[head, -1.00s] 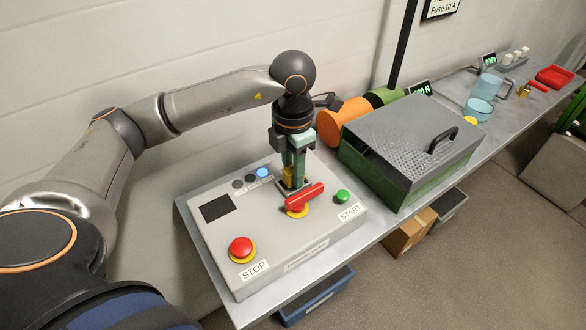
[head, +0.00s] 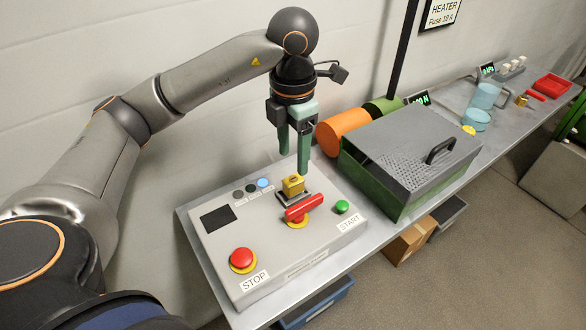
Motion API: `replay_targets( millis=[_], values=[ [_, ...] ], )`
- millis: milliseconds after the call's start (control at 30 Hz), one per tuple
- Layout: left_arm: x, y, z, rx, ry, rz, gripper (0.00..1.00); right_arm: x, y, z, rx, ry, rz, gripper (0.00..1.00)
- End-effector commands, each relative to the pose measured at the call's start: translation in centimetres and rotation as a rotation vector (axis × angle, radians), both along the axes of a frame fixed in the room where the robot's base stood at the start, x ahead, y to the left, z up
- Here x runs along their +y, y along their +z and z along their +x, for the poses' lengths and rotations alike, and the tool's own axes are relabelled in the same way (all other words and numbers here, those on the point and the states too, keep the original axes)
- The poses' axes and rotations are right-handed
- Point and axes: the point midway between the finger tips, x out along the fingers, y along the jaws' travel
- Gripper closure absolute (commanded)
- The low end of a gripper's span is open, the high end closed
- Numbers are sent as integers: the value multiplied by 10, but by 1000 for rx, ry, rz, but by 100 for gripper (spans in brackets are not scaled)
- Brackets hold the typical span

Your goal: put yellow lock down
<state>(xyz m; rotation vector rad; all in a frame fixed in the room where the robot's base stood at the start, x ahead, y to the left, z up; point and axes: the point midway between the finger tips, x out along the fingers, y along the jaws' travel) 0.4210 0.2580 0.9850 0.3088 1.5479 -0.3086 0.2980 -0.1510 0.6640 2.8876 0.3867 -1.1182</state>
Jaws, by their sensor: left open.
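The yellow lock (head: 293,184) sits on the grey control box, on a small dark plate just behind the red rotary handle (head: 303,208). My left gripper (head: 294,160) is open above and a little behind the lock, its green fingers pointing down and apart. The lock is clear of the fingers and nothing is held. The control box (head: 260,232) has a red STOP button (head: 243,259) at the front left and a green START button (head: 342,207) at the right. My right gripper does not show.
A grey perforated case (head: 400,145) with a black handle stands right of the control box. An orange cylinder (head: 343,133) lies behind it. Blue clear containers (head: 485,97) and a red tray (head: 552,84) stand farther along the bench. A blue bin (head: 315,303) is below.

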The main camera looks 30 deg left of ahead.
Motion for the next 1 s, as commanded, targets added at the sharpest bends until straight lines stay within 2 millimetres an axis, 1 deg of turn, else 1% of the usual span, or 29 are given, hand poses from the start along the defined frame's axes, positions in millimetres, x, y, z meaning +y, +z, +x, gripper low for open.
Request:
replay_targets(
  millis=[33, 100, 200, 300, 433, 1000],
  values=[
    [0, 14, 1, -4, 0, 0, 38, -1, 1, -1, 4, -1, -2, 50],
    [0, 26, 1, -4, 1, 1, 38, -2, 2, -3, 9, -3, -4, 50],
    [0, 36, 0, -1, 1, 1, 38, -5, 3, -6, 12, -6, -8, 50],
    [0, 41, 0, 0, 2, 1, 38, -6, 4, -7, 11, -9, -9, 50],
    [0, 44, 0, 1, 1, 0, 38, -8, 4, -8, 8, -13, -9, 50],
    [0, 43, 0, 1, 1, 0, 38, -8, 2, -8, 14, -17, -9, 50]
  ],
)
